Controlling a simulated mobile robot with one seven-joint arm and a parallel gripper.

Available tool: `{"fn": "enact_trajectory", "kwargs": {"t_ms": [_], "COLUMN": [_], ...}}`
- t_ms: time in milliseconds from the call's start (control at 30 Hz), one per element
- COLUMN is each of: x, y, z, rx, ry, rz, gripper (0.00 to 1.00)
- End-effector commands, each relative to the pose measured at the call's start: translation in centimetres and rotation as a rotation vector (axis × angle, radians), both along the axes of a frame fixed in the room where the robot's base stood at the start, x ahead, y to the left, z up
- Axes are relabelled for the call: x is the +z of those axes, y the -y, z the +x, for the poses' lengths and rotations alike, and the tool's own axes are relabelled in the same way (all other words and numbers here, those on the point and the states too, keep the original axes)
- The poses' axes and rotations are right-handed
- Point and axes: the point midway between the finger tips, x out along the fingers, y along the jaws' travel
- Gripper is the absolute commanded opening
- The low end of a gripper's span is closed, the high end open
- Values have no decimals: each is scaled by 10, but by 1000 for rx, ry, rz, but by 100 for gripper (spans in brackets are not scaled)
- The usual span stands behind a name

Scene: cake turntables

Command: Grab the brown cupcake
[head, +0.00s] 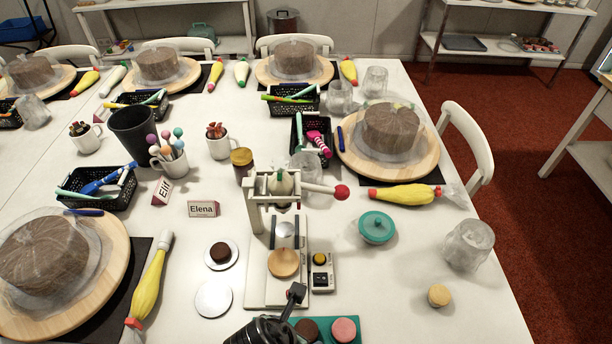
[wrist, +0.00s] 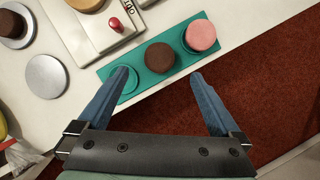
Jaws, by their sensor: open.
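A brown cupcake (wrist: 160,57) sits in the middle spot of a teal tray (wrist: 142,80) in the wrist view. A pink cupcake (wrist: 201,36) is on the tray's right spot; the left spot is empty. In the head view the brown cupcake (head: 307,330) and pink cupcake (head: 344,329) show at the bottom edge. My gripper (wrist: 158,72) is open and empty, its blue fingers on either side of the brown cupcake's near side. The left fingertip overlaps the empty spot in the picture. I cannot tell the height gap.
Another brown round cake (head: 221,251) sits on a white disc. A press-like machine (head: 258,225) with a red-knobbed lever stands behind the tray. A small tan cake (head: 439,295) and an upturned clear cup (head: 468,246) are at right. Red floor lies beyond the table edge.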

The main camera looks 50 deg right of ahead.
Motion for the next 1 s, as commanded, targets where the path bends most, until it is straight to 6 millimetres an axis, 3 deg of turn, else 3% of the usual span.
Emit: {"fn": "enact_trajectory", "kwargs": {"t_ms": [100,367,633,1000], "x": [-19,-36,-70,-77], "y": [7,14,28,31], "z": [1,2,3,4], "rx": [-2,-1,-2,0], "ry": [1,2,3,5], "rz": [1,1,1,1], "gripper": [100,100,100,98]}}
